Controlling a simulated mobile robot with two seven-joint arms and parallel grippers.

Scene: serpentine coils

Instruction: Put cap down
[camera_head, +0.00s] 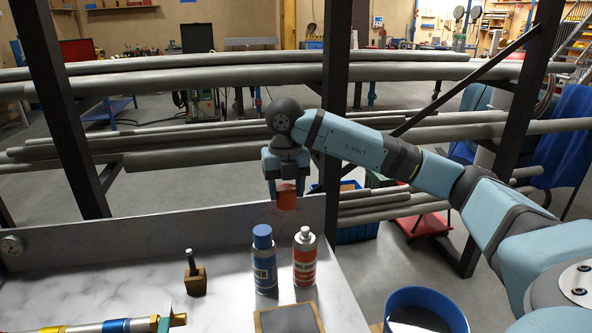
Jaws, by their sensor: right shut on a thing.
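My right gripper (286,180) is shut on a red-orange cap (287,198). It holds the cap in the air near the table's back ledge, above the level of the cans. An orange-red spray can (304,265) stands upright and uncapped on the marble table (120,280), with its pale nozzle showing. My left gripper is not in view.
A blue-capped can (264,268) stands just left of the orange-red can. A small wooden block with a dark peg (195,278) stands further left. A dark framed pad (290,318) lies in front, and a blue bucket (428,295) is at right. Marble is clear at left.

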